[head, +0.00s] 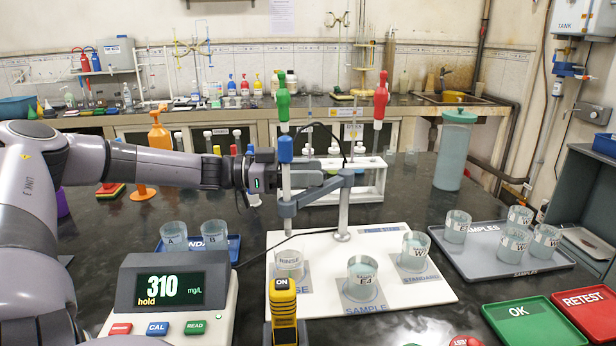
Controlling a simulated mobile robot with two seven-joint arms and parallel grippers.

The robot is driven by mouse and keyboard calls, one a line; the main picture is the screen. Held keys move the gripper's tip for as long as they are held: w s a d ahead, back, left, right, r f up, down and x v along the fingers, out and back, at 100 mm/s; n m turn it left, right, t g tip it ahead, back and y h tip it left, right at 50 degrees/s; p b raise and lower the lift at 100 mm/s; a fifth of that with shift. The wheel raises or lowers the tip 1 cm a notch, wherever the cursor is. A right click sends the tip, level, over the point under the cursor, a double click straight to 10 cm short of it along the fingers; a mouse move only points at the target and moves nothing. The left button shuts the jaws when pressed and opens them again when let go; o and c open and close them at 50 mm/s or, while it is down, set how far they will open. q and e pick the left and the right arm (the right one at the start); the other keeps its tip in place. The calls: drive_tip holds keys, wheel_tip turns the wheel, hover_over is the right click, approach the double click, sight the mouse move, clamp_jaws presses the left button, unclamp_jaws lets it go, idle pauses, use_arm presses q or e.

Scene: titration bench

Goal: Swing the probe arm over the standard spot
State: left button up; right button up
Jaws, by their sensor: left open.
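The grey probe arm (318,192) reaches left from its upright post (343,212) on the white board (320,250). Its outer end holds the blue-capped probe (285,150), above the rinse beaker (289,266) at the board's left. The standard spot (425,279) is at the board's right, with a beaker marked W (414,252) on it. The sample spot (364,308), with a beaker marked E4 (362,279), lies between. My left gripper (318,174) is open at the probe, just above the probe arm; contact cannot be told. My right gripper is not in view.
A meter (170,290) reading 310 and a yellow device (283,312) stand in front. A samples tray (500,252) with several beakers is right. Green (532,322) and red (590,312) trays lie front right.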

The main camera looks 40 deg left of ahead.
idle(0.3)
use_arm(q)
clamp_jaws()
drive_tip(key=shift+d+r, duration=0.1)
